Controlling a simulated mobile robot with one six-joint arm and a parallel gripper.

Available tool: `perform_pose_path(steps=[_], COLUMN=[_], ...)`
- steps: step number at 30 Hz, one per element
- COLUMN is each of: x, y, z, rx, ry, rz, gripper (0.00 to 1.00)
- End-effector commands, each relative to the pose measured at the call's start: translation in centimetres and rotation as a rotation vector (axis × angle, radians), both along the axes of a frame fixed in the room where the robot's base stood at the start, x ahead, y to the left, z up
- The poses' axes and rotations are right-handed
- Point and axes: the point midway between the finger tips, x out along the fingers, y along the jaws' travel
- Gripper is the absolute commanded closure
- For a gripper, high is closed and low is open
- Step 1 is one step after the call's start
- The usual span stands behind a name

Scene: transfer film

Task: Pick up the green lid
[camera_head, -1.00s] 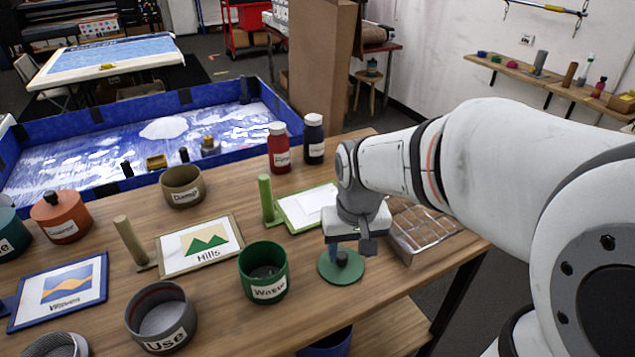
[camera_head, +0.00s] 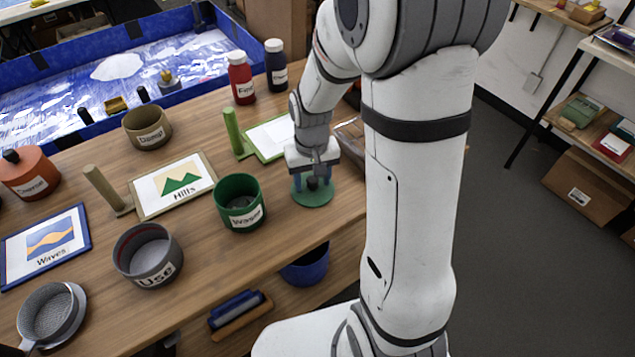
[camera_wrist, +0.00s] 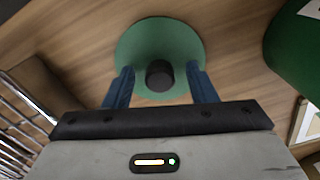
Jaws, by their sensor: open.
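The green lid (camera_head: 318,197) is a flat round disc with a dark knob, lying on the wooden table near its front edge. My gripper (camera_head: 312,184) is right above it, pointing down. In the wrist view the lid (camera_wrist: 150,45) lies beyond the gripper body, its black knob (camera_wrist: 160,75) between the two blue fingers. My gripper (camera_wrist: 159,86) is open, one finger on each side of the knob with a gap to each. I cannot tell exactly how far the fingertips are above the lid.
A clear compartment tray (camera_head: 350,135) is partly hidden behind my arm. A green-posted board (camera_head: 268,137) stands behind. The table edge is close in front.

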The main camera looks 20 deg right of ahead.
Motion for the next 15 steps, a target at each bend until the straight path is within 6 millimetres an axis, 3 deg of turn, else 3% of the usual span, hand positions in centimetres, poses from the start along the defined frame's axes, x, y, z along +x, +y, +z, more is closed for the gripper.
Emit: perform_pose_path(steps=[8,15], x=[-0.01,0.0], y=[0.03,0.05], z=[-0.34,-0.31], rx=[0.0,0.0], ry=[-0.001,-0.001], rz=[0.001,0.001], gripper=[0.49,0.69])
